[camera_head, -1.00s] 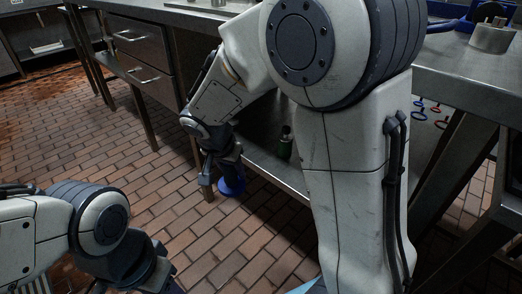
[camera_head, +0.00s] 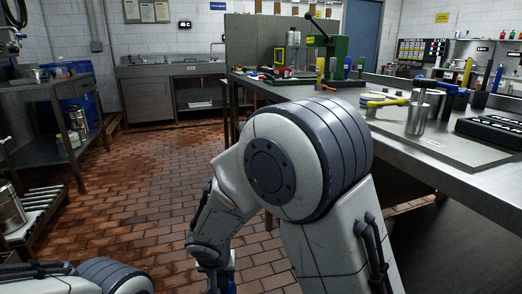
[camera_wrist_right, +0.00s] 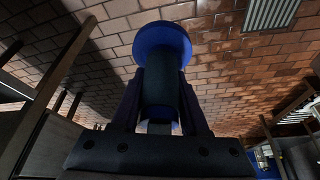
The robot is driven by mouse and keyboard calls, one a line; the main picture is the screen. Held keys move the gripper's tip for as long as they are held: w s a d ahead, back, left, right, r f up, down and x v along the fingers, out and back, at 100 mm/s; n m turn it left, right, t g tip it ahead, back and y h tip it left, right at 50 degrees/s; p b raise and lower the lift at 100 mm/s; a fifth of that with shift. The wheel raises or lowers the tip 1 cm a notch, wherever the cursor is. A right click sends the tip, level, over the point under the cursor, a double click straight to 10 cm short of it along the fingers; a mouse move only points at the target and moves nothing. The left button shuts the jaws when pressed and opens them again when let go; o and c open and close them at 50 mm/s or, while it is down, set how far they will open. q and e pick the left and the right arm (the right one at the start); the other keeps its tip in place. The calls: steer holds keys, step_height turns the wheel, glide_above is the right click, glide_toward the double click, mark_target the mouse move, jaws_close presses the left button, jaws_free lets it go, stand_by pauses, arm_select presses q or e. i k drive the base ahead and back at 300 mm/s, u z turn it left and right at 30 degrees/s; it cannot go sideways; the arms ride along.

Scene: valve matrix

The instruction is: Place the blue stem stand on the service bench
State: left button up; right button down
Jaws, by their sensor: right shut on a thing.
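The blue stem stand (camera_wrist_right: 162,38) is between the fingers of my right gripper (camera_wrist_right: 162,84) in the right wrist view. Its round blue disc faces away from my palm, and its dark middle part lies between the fingers. My right gripper is shut on it. In the head view a bit of blue (camera_head: 230,262) shows at the lower end of my right arm, over the tiled floor. My left arm shows only at the bottom left, and its gripper is out of view. A steel bench (camera_head: 445,148) stands on the right; I cannot tell if it is the service bench.
The steel bench carries a metal cylinder (camera_head: 417,114), a yellow-handled tool (camera_head: 387,102), a black block (camera_head: 492,131) and a green press (camera_head: 327,52). A shelf bench (camera_head: 50,92) stands left and a sink counter (camera_head: 172,67) at the back. The brick floor between is clear.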

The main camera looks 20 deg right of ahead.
mark_target(308, 94)
steer(key=u, duration=0.2)
steer(key=i, duration=1)
steer(key=z, duration=0.15)
